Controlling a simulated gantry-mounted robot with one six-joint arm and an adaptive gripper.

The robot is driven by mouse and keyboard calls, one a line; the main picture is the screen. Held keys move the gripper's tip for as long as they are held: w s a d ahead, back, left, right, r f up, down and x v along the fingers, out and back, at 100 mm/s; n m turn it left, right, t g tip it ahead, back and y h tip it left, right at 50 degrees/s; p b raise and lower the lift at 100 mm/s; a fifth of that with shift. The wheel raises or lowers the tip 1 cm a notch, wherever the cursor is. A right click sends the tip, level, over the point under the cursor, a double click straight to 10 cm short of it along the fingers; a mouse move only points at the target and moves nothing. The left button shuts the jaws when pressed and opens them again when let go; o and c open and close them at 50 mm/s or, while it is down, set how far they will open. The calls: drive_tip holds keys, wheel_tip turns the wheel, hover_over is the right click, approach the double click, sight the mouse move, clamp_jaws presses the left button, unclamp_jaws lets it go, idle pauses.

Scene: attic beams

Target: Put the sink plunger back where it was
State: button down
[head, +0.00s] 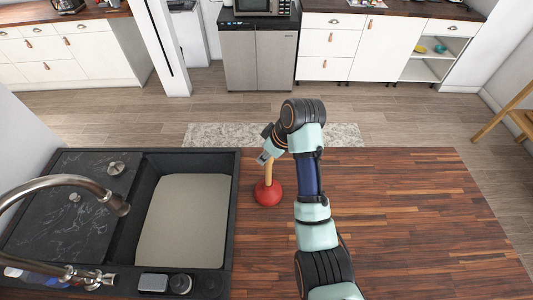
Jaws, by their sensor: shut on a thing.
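The sink plunger has a red rubber cup (268,193) and a light wooden handle (269,174). It is upright, with its cup at the wooden countertop, just right of the black sink's edge. I cannot tell whether the cup touches the wood. My gripper (265,158) is at the upper part of the handle and is shut on it. The arm hides part of the gripper and the handle's top.
The black sink (240,210) with a beige basin floor lies to the left, with a curved metal faucet (75,181) over it. A small grey item (153,282) and a dark round one stand at its front rim. The countertop (420,220) right of my arm is clear.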

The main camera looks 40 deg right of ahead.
drive_tip(key=c, duration=0.9)
unclamp_jaws()
drive_tip(key=p+v, duration=0.4)
drive_tip(key=v, duration=0.3)
drive_tip(key=shift+r+p, duration=0.3)
drive_tip(key=shift+r, duration=0.05)
